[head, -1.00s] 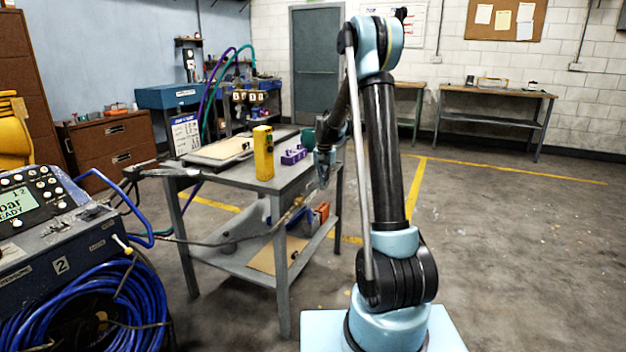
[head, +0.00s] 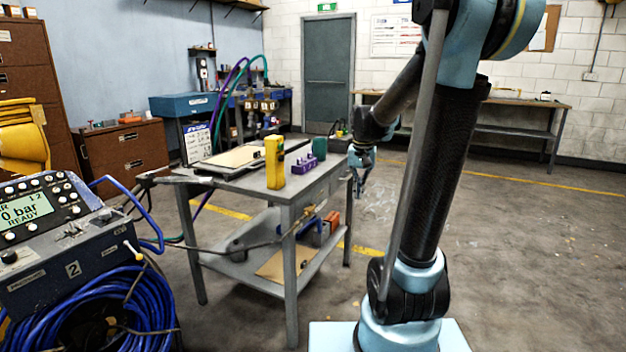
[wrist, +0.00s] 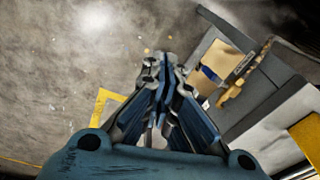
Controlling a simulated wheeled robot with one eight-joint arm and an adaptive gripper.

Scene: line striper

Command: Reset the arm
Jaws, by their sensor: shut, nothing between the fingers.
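My gripper (head: 360,185) hangs from my blue and black arm, just to the right of the grey workbench (head: 300,198) in the head view. It points down and stands apart from the bench. In the wrist view its fingers (wrist: 166,62) come together at the tips with nothing between them, over bare concrete floor. The side of the bench shows to the right of the fingers there.
On the bench stand a yellow block-shaped device (head: 275,163), a purple holder (head: 305,164) and a dark green object (head: 319,148). A control unit (head: 60,235) with blue hose stands at left. Floor right of the bench is open.

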